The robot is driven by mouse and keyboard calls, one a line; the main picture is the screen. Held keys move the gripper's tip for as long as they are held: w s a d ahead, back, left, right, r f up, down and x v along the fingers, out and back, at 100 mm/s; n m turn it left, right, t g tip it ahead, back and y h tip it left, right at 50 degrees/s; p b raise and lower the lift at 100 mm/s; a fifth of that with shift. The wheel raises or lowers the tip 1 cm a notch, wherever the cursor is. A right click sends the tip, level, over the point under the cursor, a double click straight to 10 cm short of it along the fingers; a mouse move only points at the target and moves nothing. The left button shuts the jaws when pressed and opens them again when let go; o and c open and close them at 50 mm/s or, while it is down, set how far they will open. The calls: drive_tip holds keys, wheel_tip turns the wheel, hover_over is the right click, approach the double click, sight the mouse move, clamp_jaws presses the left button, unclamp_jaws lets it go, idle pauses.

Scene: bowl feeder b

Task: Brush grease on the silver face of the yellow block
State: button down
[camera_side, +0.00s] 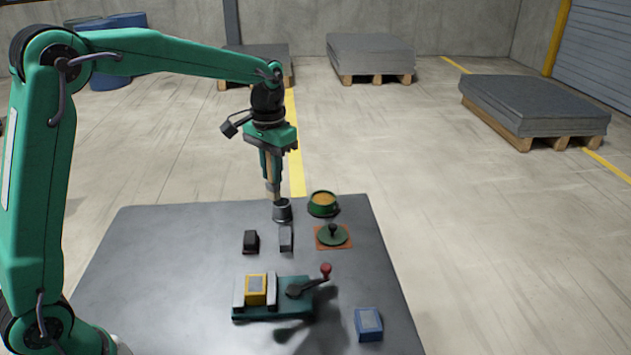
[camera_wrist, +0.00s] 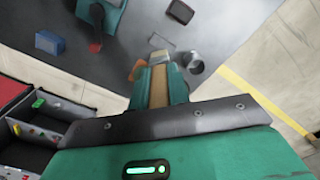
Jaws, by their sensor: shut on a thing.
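The yellow block (camera_side: 256,289) stands in a green vise (camera_side: 290,306) with a red-knobbed handle (camera_side: 326,270); its silver face shows as a paler patch. My gripper (camera_side: 273,180) is shut on a brush with a tan handle (camera_side: 269,164), held upright over the far edge of the table. The brush's lower end is at a grey metal cup (camera_side: 282,211); whether it is inside the cup I cannot tell. A green bowl (camera_side: 323,209) of amber grease stands right of the cup. The wrist view also shows my gripper (camera_wrist: 159,75) with the tan handle between its fingers.
A green lid (camera_side: 333,236) with a dark knob lies on an orange mat. A black block (camera_side: 250,242) and a grey piece (camera_side: 286,239) stand between cup and vise. A blue block (camera_side: 368,323) is at the front right. The table's left part (camera_side: 150,250) is clear.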

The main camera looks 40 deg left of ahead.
drive_tip(key=w+f, duration=0.4)
drive_tip(key=w, duration=0.5)
drive_tip(key=w+a+f, duration=0.1)
drive_tip(key=w+f, duration=0.3)
drive_tip(key=w, duration=0.6)
drive_tip(key=shift+w+a, duration=0.25)
drive_tip(key=shift+a, duration=0.05)
drive_tip(key=shift+f, duration=0.2)
drive_tip(key=shift+f, duration=1.4)
drive_tip(key=shift+f, duration=0.6)
idle(1.1)
drive_tip(key=shift+r, duration=0.15)
